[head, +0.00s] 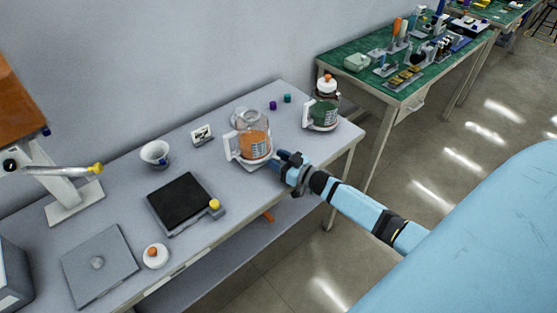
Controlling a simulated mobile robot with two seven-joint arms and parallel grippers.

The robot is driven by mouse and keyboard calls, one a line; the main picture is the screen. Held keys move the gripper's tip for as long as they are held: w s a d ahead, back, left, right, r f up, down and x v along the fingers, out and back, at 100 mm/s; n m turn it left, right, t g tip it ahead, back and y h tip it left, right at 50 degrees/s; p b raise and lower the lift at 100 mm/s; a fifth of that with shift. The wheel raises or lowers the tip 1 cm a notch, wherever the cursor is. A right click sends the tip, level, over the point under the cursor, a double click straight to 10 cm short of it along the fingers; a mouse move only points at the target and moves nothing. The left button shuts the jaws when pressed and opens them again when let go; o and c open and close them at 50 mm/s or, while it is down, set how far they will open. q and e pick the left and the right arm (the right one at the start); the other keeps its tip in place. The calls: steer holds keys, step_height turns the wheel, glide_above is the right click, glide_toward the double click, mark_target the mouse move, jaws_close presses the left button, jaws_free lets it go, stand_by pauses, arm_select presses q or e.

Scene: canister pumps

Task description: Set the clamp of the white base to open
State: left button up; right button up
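A clear canister (253,142) with orange contents and a white handle frame stands on the table, with a white base (258,167) showing under it. The base's clamp is too small to make out, and the gripper hides part of the right side. My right gripper (282,165) is at the base's right side, close to or touching it; I cannot tell which. Its fingers are dark and small, and their opening does not show. A second canister (321,112), with dark green contents, a white handle and a white-and-orange top, stands farther right. My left gripper is not in view.
A black-topped device (182,202) with a yellow knob, a white bowl (155,153), a small card (201,135) and a round white-and-orange lid (155,256) are on the left. Purple (273,105) and teal (287,98) pieces lie behind the canisters. A green-topped table (350,45) stands beyond.

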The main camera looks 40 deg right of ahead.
steer(key=v, duration=1.4)
steer(key=shift+w, duration=0.1)
